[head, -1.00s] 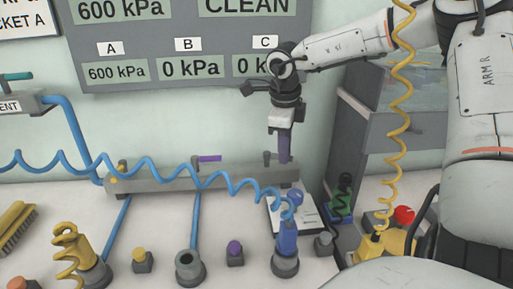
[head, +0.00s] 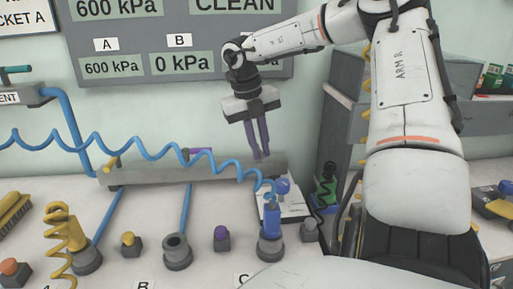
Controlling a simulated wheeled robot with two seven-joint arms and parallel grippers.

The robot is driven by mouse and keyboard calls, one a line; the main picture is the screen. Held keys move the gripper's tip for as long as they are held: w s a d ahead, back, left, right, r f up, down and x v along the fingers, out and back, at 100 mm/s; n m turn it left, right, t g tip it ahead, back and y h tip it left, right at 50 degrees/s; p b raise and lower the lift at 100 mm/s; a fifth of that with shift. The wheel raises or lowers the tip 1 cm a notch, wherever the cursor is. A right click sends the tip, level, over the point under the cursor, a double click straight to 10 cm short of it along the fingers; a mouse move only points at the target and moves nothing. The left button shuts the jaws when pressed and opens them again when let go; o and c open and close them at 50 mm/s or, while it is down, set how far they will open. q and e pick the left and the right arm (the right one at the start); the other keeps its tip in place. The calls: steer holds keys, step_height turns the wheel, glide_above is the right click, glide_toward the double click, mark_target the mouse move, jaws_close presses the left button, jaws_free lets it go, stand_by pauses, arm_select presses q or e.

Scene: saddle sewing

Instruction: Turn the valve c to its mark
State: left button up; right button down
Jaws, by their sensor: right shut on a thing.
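The manifold (head: 150,178) is a long grey bar at the back of the bench, with valves along its top. Valve c is at its right end, mostly hidden by my right gripper's fingers. My right gripper (head: 261,154) reaches down from above, its two purple fingers shut on valve c's handle at the tips. The mark for valve c cannot be made out. Valve a's yellow handle (head: 111,163) and valve b's purple handle (head: 200,152) show further left. My left gripper is not in view.
A coiled blue hose (head: 150,150) runs across the front of the manifold to a blue connector (head: 271,218). The wall panel (head: 130,87) reads A 600 kPa and B 0 kPa; my arm hides C's reading.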

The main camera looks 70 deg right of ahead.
steer(key=shift+w+a+m, duration=0.15)
steer(key=shift+w+m, duration=0.1)
steer(key=shift+m, duration=0.45)
steer(key=shift+w+a+m, duration=0.1)
steer(key=shift+w+m, duration=0.1)
steer(key=shift+m, duration=0.5)
steer(key=shift+y, duration=0.3)
steer(key=c, duration=1.7)
jaws_free()
steer(key=shift+c, duration=0.2)
step_height(320, 180, up, 10)
steer(key=w+a, duration=0.1)
steer(key=shift+w, duration=0.4)
steer(key=shift+r, duration=0.1)
